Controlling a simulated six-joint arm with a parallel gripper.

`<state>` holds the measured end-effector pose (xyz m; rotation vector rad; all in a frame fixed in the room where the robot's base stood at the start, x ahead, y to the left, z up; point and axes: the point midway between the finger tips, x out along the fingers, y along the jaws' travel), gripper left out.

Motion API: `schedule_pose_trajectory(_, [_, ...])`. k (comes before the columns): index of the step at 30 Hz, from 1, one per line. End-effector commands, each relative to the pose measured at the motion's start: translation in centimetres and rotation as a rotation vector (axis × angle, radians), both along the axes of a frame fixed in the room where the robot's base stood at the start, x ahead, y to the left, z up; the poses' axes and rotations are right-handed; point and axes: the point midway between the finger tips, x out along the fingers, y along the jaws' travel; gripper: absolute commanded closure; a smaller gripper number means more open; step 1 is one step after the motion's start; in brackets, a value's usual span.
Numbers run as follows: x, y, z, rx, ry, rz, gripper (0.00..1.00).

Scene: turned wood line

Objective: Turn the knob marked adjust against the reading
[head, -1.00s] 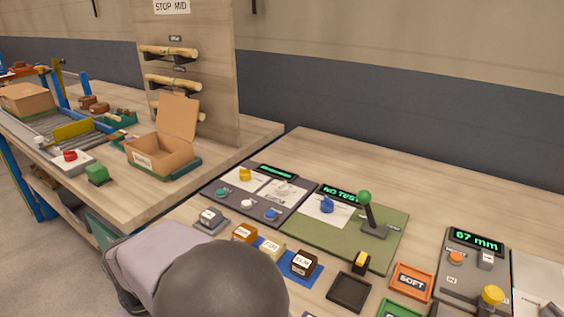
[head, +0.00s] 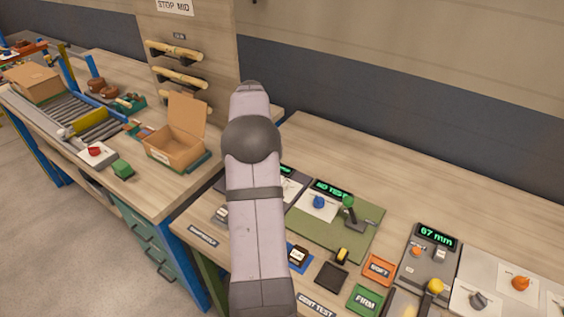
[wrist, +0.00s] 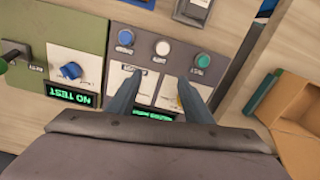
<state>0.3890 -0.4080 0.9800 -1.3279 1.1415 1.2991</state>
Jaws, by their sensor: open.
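My gripper (wrist: 159,84) is open and empty in the wrist view. Its fingers hang over a dark grey panel (wrist: 180,63) with two white plates. Something small and yellow (wrist: 180,101) shows beside the right finger, perhaps part of the yellow knob seen earlier in the head view. The panel's green reading (wrist: 155,114) is partly covered and unreadable. Blue (wrist: 126,37), white (wrist: 163,47) and green (wrist: 203,60) buttons line its other edge. I cannot read which knob is marked adjust. In the head view my arm hides the gripper and most of this panel.
A green panel (head: 328,233) beside it has a blue knob (head: 319,202), a lever (head: 350,210) and a "NO TEST" display (head: 332,189). Further right is a "67 mm" display (head: 437,236). An open cardboard box (head: 172,147) stands left of my arm.

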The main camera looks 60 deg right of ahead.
Motion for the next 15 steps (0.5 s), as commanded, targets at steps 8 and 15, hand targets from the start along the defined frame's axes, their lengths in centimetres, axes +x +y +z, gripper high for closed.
schedule_pose_trajectory(8, [-4.5,-6.0,0.7,0.016,0.009,-0.339,0.54])
schedule_pose_trajectory(15, [-5.0,-6.5,0.3,0.017,0.009,-0.371,0.54])
